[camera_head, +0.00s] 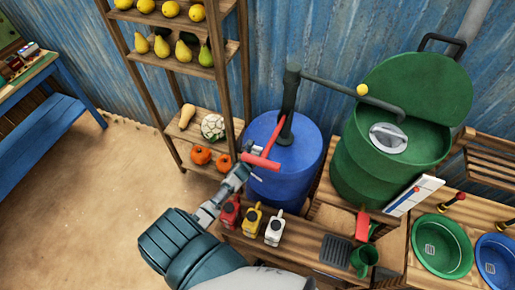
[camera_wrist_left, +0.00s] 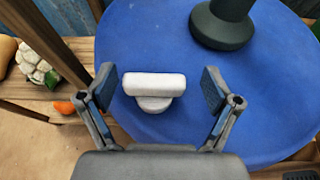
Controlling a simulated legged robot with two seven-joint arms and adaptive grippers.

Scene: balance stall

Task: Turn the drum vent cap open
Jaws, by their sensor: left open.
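The blue drum (camera_head: 296,185) stands against the corrugated wall, with a dark pump (camera_head: 287,112) rising from its top. The vent cap (camera_wrist_left: 154,84) shows in the left wrist view as a white bar-shaped grip on a round base, on the blue drum top (camera_wrist_left: 155,30). I cannot make it out in the head view. My left gripper (camera_head: 243,170) is at the drum's near left edge. In the wrist view the left gripper (camera_wrist_left: 159,88) is open, with one finger on each side of the cap and gaps between. My right gripper is not in view.
The pump's red handle (camera_head: 261,161) is close to my left gripper. Red, yellow and white bottles (camera_head: 274,228) stand before the drum. A green barrel (camera_head: 375,178) is at right, a wooden produce shelf (camera_head: 214,90) at left. Open sandy floor (camera_head: 85,200) lies left.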

